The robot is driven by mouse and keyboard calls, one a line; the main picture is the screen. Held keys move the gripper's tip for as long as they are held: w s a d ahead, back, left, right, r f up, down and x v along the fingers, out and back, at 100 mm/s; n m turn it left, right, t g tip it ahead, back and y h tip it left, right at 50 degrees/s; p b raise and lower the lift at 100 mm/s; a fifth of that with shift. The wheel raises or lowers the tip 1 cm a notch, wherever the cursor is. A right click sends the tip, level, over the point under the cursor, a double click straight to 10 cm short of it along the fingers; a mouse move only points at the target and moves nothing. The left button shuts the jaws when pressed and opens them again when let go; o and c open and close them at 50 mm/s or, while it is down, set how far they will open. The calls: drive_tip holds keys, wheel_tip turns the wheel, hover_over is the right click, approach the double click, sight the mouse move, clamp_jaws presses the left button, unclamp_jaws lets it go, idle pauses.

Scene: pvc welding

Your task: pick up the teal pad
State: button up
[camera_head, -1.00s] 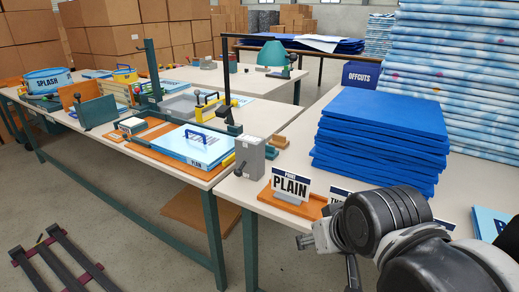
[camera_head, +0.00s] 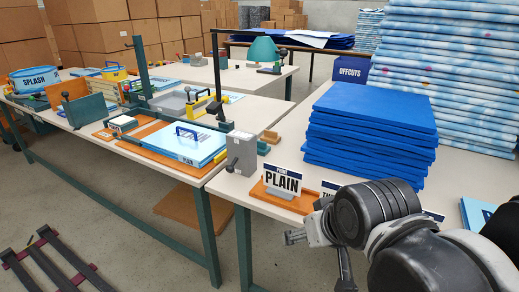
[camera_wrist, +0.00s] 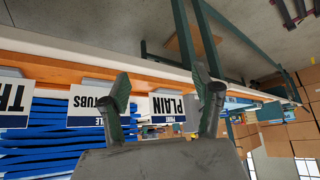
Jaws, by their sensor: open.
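No pad that I can clearly identify as the teal one shows. A small teal block (camera_head: 262,148) lies beside the grey box at the near table's corner; I cannot tell whether it is the pad. My gripper (camera_wrist: 162,80) is open in the wrist view, its two green-padded fingers spread with nothing between them. The PLAIN sign (camera_wrist: 178,108) shows upside down behind the gap. In the head view my gripper (camera_head: 318,258) hangs in front of the right table, near the PLAIN sign (camera_head: 283,180), partly hidden by my arm.
A stack of dark blue sheets (camera_head: 370,130) and a taller patterned stack (camera_head: 450,70) stand on the right table. A light blue board (camera_head: 185,142) with a handle lies on the left table beside a grey box (camera_head: 241,152). A dark rack (camera_head: 50,258) lies on the floor.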

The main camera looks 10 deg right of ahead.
drive_tip(key=w+r+m+g+p, duration=0.2)
drive_tip(key=w+r+m+p, duration=0.35)
drive_tip(key=w+r, duration=0.35)
drive_tip(key=w+r+m+g+p, duration=0.1)
drive_tip(key=w+r+m+p, duration=0.5)
drive_tip(key=w, duration=0.6)
drive_tip(key=m+g+p, duration=0.4)
drive_tip(key=m+p, duration=0.6)
drive_tip(key=m, duration=0.5)
hover_over(259, 141)
wheel_tip(259, 141, down, 5)
wheel_tip(259, 141, down, 9)
drive_tip(key=shift+a+r+b, duration=0.1)
drive_tip(key=shift+r+b, duration=0.05)
drive_tip(key=shift+b, duration=0.35)
drive_tip(key=shift+w+d+f+b, duration=0.15)
drive_tip(key=shift+f+b, duration=0.25)
drive_tip(key=shift+f, duration=2.25)
drive_tip(key=shift+c, duration=0.4)
